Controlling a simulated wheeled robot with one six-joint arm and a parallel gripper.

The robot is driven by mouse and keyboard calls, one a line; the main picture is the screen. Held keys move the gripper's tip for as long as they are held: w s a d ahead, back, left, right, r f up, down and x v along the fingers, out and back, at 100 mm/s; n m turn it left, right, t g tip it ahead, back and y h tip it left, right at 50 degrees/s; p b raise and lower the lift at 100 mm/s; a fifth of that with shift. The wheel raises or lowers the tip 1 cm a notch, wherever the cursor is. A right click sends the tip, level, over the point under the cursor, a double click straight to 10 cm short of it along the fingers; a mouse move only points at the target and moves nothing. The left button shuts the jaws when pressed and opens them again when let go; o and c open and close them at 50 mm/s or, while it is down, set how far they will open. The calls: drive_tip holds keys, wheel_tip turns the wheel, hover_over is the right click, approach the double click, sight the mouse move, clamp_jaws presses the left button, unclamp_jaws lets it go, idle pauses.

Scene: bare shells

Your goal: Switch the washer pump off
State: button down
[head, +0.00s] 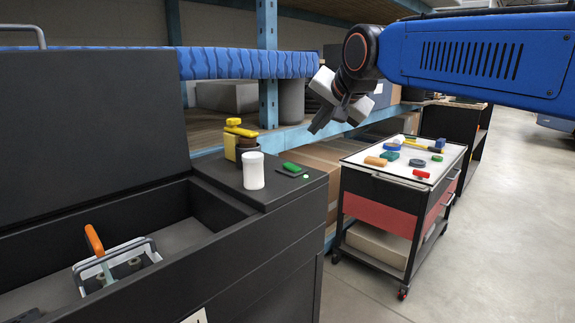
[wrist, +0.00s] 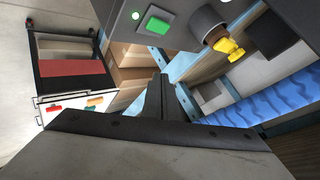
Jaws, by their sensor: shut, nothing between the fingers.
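The washer (head: 255,215) is a black cabinet with its lid standing open at the left. On its right-hand top sits a dark plate with a green rocker switch (head: 291,167) and a small bright green lamp (head: 306,177). The green switch (wrist: 158,24) and the lit lamp (wrist: 135,15) also show at the top of the wrist view. Which way the rocker is tipped is hard to tell. My gripper (head: 317,128) is shut and empty, in the air beyond and above the switch, apart from it. Its closed fingers (wrist: 163,92) show in the wrist view.
A white cylinder (head: 253,170) and a yellow-topped fitting (head: 240,130) stand left of the switch. A basket with an orange handle (head: 94,240) lies in the washer's basin. A cart with small coloured items (head: 365,172) stands at right. Shelving (head: 268,60) rises behind.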

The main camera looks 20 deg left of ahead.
drive_tip(key=r, duration=0.2)
hover_over(291, 167)
drive_tip(key=d, duration=0.1)
drive_tip(key=shift+s+f+y, duration=0.2)
drive_tip(key=shift+s+y, duration=0.05)
drive_tip(key=shift+y, duration=0.05)
drive_tip(key=shift+f, duration=0.1)
drive_tip(key=shift+w+a+f, duration=0.1)
drive_tip(key=shift+a+f, duration=0.05)
drive_tip(key=shift+f, duration=1.3)
drive_tip(key=shift+w+a+f, duration=0.1)
drive_tip(key=shift+a+f, duration=0.1)
drive_tip(key=shift+f, duration=1.25)
drive_tip(key=shift+w+a+f, duration=0.1)
drive_tip(key=shift+a+f, duration=0.05)
drive_tip(key=shift+f, duration=1.3)
drive_tip(key=shift+a+f, duration=0.1)
drive_tip(key=shift+f, duration=0.6)
drive_tip(key=shift+r, duration=0.1)
drive_tip(key=shift+r, duration=0.7)
drive_tip(key=shift+s+d+r, duration=0.1)
drive_tip(key=shift+d+r, duration=0.15)
drive_tip(key=shift+r, duration=1)
drive_tip(key=shift+s+d+r, duration=0.1)
drive_tip(key=shift+d+r, duration=0.1)
drive_tip(key=shift+r, duration=1)
